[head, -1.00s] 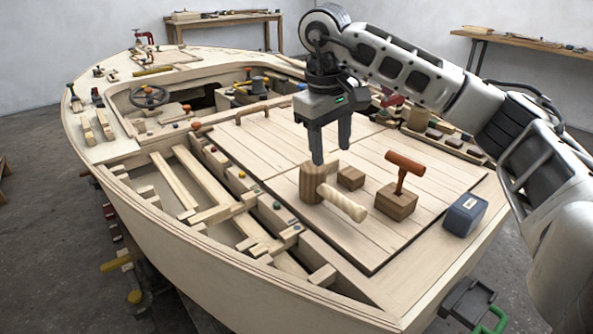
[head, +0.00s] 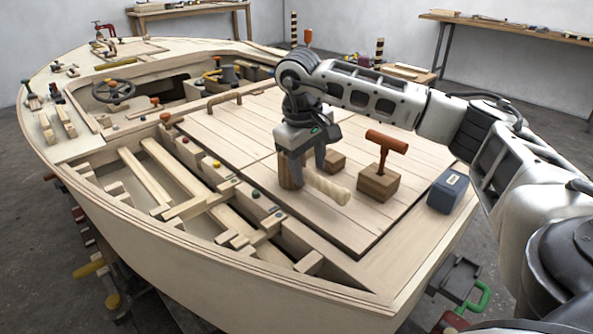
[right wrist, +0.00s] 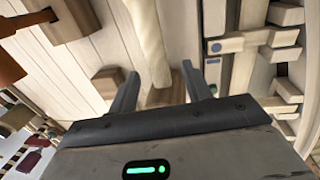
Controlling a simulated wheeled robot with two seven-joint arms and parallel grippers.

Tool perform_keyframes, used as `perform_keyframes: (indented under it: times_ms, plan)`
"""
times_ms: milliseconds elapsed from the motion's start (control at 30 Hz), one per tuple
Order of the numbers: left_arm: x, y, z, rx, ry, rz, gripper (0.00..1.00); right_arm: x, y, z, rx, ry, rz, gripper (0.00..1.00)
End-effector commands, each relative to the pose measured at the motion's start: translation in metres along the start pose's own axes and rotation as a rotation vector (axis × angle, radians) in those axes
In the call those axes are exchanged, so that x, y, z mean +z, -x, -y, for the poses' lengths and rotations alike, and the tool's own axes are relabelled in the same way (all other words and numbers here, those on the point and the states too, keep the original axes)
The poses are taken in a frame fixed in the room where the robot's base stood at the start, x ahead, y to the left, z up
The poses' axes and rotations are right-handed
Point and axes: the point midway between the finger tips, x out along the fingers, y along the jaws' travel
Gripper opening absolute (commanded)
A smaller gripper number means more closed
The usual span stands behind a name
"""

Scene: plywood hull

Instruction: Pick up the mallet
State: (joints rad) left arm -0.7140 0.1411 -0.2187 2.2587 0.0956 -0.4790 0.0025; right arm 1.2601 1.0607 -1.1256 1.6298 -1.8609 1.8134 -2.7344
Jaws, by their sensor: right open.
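The mallet lies on the hatch's plank deck. It has a brown wooden head (head: 285,178) and a pale, ridged handle (head: 327,188) pointing toward the lower right. My right gripper (head: 307,170) is open and low over the mallet, pointing down where the handle meets the head. In the right wrist view, the pale handle (right wrist: 148,40) runs between my two spread fingers, and part of the brown head (right wrist: 165,95) shows close to the palm. The gripper hides part of the head in the head view. My left gripper is not in view.
A small wooden block (head: 334,162) lies just beyond the mallet. A block with an orange T-handle (head: 386,141) stands to the right, and a blue-grey box (head: 447,190) is farther right. Open frame bays (head: 180,185) lie left of the hatch.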

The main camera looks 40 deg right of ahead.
Motion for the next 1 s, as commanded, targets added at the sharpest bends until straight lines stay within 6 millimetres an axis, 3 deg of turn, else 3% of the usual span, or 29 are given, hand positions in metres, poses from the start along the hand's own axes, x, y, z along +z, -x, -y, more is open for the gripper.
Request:
perform_keyframes:
  times_ms: [233,533,567,700,733,1000]
  plan:
    - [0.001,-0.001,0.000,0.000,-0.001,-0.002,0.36,-0.004,-0.037,-0.002,0.000,0.001,0.004,0.49]
    - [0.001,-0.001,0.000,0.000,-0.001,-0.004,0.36,-0.004,-0.042,-0.002,0.000,0.001,0.001,0.49]
    - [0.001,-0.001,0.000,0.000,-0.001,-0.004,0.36,-0.004,-0.042,-0.002,0.000,0.001,0.001,0.43]
    - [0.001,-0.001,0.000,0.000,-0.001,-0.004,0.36,-0.004,-0.041,-0.002,0.000,0.001,0.001,0.05]
    - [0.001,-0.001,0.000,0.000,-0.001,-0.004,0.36,-0.004,-0.041,-0.002,0.000,0.001,0.001,0.00]
    - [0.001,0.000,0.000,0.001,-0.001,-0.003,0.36,-0.005,-0.040,-0.002,0.000,0.000,-0.002,0.00]
